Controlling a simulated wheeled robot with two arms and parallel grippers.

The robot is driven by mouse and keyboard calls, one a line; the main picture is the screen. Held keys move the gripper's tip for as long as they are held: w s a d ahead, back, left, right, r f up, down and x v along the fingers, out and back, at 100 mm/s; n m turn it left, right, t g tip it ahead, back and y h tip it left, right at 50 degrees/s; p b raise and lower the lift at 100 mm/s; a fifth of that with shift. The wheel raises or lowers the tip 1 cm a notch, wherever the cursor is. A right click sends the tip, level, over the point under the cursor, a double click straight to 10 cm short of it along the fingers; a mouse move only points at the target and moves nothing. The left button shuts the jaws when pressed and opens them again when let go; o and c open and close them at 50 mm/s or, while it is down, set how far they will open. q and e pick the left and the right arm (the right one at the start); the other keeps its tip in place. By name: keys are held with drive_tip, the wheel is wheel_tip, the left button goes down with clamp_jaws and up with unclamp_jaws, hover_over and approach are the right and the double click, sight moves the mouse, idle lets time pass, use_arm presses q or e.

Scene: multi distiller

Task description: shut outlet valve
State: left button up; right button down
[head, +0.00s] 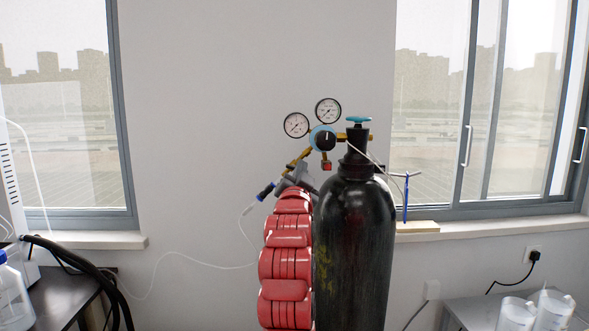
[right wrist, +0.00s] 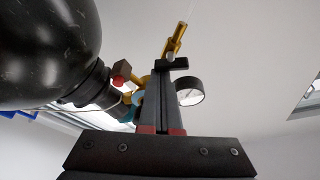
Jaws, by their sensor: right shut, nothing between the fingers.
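A black gas cylinder (head: 352,250) stands upright in the head view, with a teal handwheel (head: 358,120) on top. Its brass regulator carries a black knob (head: 325,139) and two round gauges (head: 296,125). A brass outlet tube (head: 298,160) slopes down left to a blue and black fitting (head: 266,191) with a thin white hose. My right gripper (head: 291,170) is at this tube, left of the cylinder neck. In the right wrist view its fingers (right wrist: 168,72) are together, close by a small black piece (right wrist: 178,64) under the brass tube (right wrist: 175,40). I cannot tell whether they touch; that piece may be the outlet valve's lever.
The cylinder (right wrist: 45,50) is close to my right gripper in the wrist view. A gauge (right wrist: 190,91) is just right of the fingers. Dark hoses (head: 75,262) lie at the left table, and white containers (head: 535,312) stand at lower right. Bare wall lies behind.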

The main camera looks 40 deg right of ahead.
drive_tip(key=shift+f+m+g+b, duration=0.2)
drive_tip(key=shift+m+g+b, duration=0.1)
drive_tip(key=shift+m+b, duration=0.7)
idle(1.4)
drive_tip(key=shift+r, duration=0.15)
